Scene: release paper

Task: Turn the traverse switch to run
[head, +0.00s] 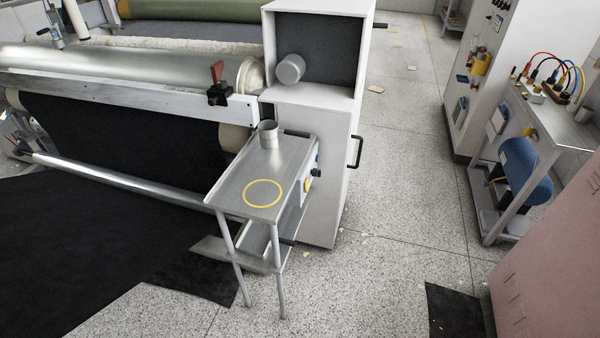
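No part is legibly marked as the traverse switch. A small black knob (316,173) sticks out at the right side of the metal stand, by the white cabinet (308,210). A pale plate and a bit of blue show beside it, too small to read. A red lever (217,72) on a black block stands on the machine's front rail, left of the cabinet. I cannot tell which of these is the switch or its setting. My gripper is not in view.
The metal stand (240,185) carries a grey cup (268,133) and a yellow ring (262,193). A grey cylinder (291,68) sits in the cabinet's open top. Dark sheet (60,250) covers the left floor. Speckled floor (390,200) is mostly clear right of the cabinet, before a pink cabinet (550,260).

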